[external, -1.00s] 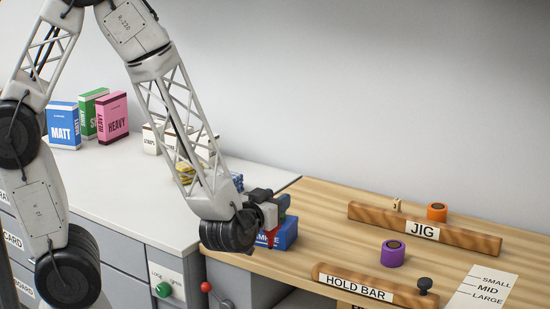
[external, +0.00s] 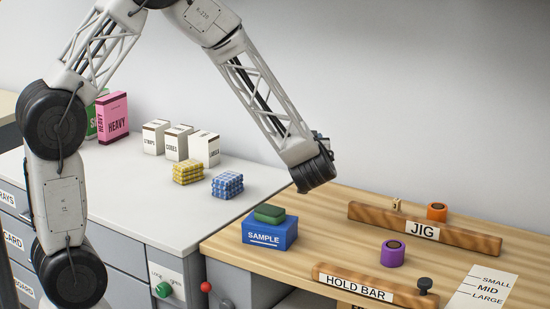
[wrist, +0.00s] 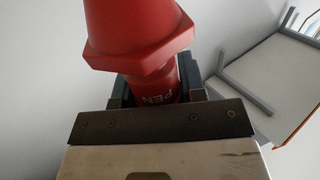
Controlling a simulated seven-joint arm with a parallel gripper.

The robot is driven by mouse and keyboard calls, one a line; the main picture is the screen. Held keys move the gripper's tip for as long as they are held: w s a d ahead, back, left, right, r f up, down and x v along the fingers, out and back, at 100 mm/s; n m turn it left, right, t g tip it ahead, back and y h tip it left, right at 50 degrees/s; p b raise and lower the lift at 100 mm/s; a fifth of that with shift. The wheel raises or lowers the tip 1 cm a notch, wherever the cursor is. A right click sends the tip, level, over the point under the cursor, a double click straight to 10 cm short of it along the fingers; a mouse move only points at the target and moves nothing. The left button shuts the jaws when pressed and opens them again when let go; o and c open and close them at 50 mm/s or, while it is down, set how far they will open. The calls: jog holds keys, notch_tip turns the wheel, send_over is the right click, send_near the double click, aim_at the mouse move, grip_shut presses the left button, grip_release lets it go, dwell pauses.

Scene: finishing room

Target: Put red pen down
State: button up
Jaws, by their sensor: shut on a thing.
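The red pen (wrist: 140,32) fills the top middle of the wrist view. It is a thick red piece with a wide flared part and a narrower part lettered PEN. My gripper (wrist: 157,88) is shut on that narrower part, with dark fingers on both sides. In the external view my wrist is raised above the back left of the wooden bench. The pen is hidden there behind my wrist, and the fingers cannot be made out.

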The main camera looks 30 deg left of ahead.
jog(key=shift+x, duration=0.85)
notch_tip(320, 180, down, 6)
jog(key=shift+f, duration=0.2)
jog(key=shift+f, duration=1.85)
jog(key=o, duration=0.9)
jog(key=shift+d, duration=0.1)
